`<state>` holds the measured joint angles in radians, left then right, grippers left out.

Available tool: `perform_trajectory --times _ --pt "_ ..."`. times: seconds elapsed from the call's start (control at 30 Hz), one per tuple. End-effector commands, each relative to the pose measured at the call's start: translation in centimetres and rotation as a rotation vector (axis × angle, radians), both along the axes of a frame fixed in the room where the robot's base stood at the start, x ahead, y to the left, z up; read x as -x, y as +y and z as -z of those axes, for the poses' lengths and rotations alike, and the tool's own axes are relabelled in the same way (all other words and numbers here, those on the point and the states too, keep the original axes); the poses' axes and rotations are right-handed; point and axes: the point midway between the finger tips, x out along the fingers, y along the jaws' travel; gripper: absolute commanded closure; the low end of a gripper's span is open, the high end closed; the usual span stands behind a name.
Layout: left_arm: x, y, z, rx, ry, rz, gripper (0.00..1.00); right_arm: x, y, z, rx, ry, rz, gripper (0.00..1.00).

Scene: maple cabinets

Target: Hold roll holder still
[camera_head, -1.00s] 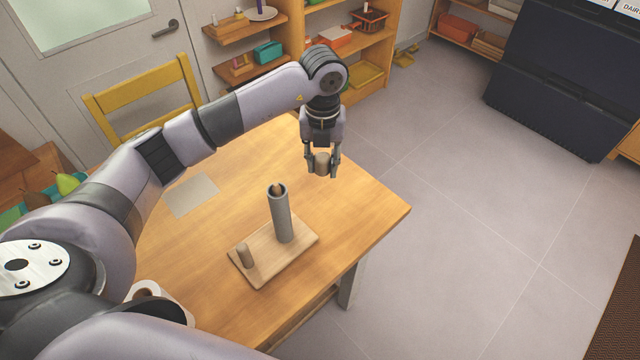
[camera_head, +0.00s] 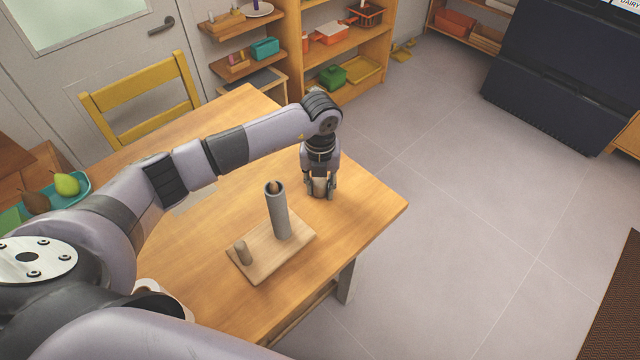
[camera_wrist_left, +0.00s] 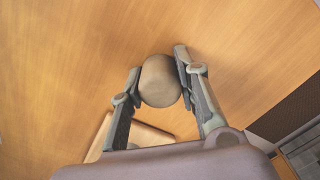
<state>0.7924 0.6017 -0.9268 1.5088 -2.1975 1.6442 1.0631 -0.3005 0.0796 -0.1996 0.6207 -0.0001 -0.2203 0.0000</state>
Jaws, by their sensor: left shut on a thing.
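The roll holder has a pale wooden base (camera_head: 262,258) lying on the table. A grey tube (camera_head: 277,214) stands upright on it around a wooden post whose tip shows at the top, and a short wooden peg (camera_head: 243,252) stands at its near-left end. My left gripper (camera_head: 320,190) is beyond and right of the holder, shut on a tan wooden cylinder (camera_wrist_left: 160,82) just above or at the tabletop; I cannot tell whether it touches. Part of the holder's base (camera_wrist_left: 150,137) shows beneath the gripper in the left wrist view. My right gripper is not in view.
The table (camera_head: 350,225) is clear around the cylinder, with its right edge close by. A white roll (camera_head: 146,286) is partly hidden by my arm. A yellow chair (camera_head: 140,97) stands behind, and a teal tray (camera_head: 84,187) with pears is at left.

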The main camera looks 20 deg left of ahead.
Motion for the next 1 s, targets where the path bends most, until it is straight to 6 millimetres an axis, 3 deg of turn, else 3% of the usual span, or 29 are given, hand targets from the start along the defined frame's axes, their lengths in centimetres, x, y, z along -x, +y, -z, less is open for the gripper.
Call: perform_trajectory --times 0.07,0.1,0.37,0.77,1.0 --pt "0.0 0.0 0.4 0.000 0.000 0.000 1.00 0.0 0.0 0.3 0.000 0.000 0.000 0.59" --pt "0.0 0.0 0.2 0.000 0.000 0.000 0.68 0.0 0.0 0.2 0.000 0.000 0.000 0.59" --pt "0.0 0.0 0.2 0.000 0.000 -0.001 0.51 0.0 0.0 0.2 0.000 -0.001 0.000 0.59" --pt "-0.1 0.0 -0.5 0.001 -0.001 -0.001 0.50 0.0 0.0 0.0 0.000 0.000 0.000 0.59" --pt "-0.2 0.0 -4.9 0.001 -0.007 0.000 0.50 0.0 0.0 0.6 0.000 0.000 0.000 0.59"
